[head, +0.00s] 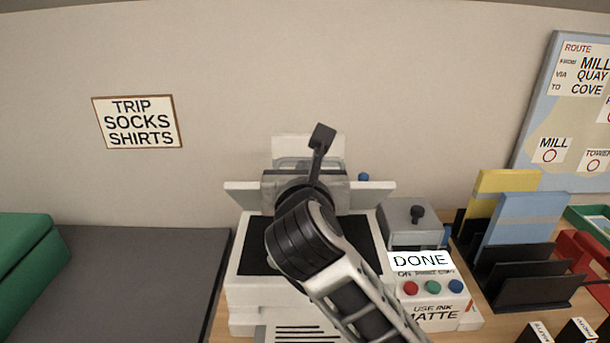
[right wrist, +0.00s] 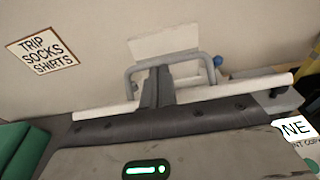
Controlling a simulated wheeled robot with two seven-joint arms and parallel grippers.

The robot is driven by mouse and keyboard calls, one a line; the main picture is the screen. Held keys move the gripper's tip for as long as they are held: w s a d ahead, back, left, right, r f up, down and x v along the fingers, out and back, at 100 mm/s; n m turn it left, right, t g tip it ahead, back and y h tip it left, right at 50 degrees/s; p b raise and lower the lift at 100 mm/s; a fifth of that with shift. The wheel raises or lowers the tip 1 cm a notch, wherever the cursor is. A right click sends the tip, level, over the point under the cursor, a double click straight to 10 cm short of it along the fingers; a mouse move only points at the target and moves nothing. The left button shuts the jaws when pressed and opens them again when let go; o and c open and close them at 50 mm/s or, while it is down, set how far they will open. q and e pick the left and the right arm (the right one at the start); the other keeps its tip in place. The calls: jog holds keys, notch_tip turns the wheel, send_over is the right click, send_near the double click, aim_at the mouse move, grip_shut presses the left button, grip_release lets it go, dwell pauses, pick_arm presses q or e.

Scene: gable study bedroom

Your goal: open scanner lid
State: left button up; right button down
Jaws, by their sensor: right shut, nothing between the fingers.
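The scanner (head: 245,290) is a white machine in the middle of the head view, with its dark flat bed (head: 257,245) uncovered on both sides of my arm. Its white lid (head: 240,192) stands raised at the back of the bed; it also shows as a pale strip in the right wrist view (right wrist: 105,111). A grey loop handle (right wrist: 130,82) shows at the lid. My right gripper (head: 322,136) is shut and empty, with its fingers (right wrist: 157,85) in front of the lid and handle. I cannot tell whether they touch. My left gripper is out of view.
A panel reading DONE (head: 420,260) with coloured buttons is at the scanner's right. A grey box with a black knob (head: 410,232) stands behind it. Black racks with folders (head: 520,220) stand farther right. A dark flat surface (head: 130,280) lies to the left.

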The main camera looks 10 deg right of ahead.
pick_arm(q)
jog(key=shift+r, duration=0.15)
pick_arm(e)
jog(key=shift+w+r, duration=0.1)
